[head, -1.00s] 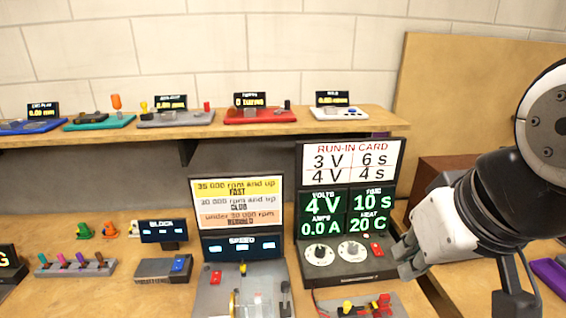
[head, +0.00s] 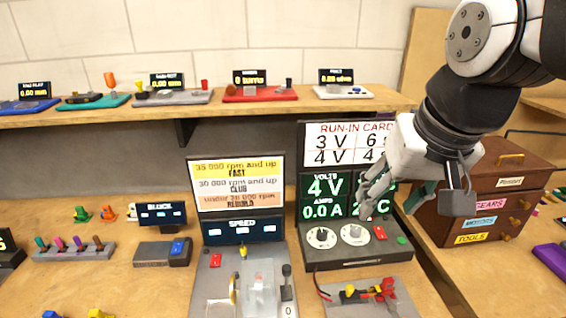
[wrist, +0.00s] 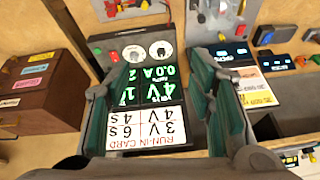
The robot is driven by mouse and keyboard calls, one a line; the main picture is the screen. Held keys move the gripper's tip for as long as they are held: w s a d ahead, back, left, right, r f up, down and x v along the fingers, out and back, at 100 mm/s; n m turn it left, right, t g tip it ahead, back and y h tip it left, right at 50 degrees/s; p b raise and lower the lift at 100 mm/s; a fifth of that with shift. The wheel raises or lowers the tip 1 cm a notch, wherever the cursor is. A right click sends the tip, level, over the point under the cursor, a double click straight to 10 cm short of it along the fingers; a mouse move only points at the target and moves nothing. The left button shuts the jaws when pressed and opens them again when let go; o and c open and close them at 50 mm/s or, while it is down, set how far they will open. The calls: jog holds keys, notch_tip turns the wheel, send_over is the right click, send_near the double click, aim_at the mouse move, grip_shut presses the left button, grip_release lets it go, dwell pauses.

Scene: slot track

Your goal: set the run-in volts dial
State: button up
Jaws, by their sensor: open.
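The run-in station (head: 340,262) stands on the bench with two round white dials on its base. The left dial (head: 321,238), below the VOLTS readout, has a dark knob; the right dial (head: 354,234) looks similar. Both also show in the wrist view, the left one (wrist: 161,49) and the right one (wrist: 132,51). The screen (head: 325,195) reads 4 V and 0.0 A. The run-in card (head: 330,142) above reads 3 V 6 s and 4 V 4 s. My gripper (head: 408,200) is open and empty, in front of the screen's right side, touching no dial and hiding the TIME readout.
Red (head: 380,233) and green (head: 402,240) buttons sit right of the dials. The speed station (head: 242,250) stands close on the left. A wooden drawer chest (head: 490,200) stands on the right. A grey tray (head: 368,297) with red clips lies in front.

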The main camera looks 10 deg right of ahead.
jog(key=w+f+m+g+b, duration=0.15)
jog(key=w+f, duration=0.25)
jog(key=w, duration=0.5)
jog(key=w+f+m+g+b, duration=0.1)
jog(key=w+f+m+b, duration=0.1)
jog(key=w+f, duration=0.45)
jog(key=m+g+b, duration=0.2)
jog(key=b, duration=0.1)
send_near(323, 232)
jog(key=shift+t, duration=0.25)
jog(key=f, duration=0.9)
jog(key=shift+s+a, duration=0.15)
jog(key=shift+a, duration=0.1)
grip_shut()
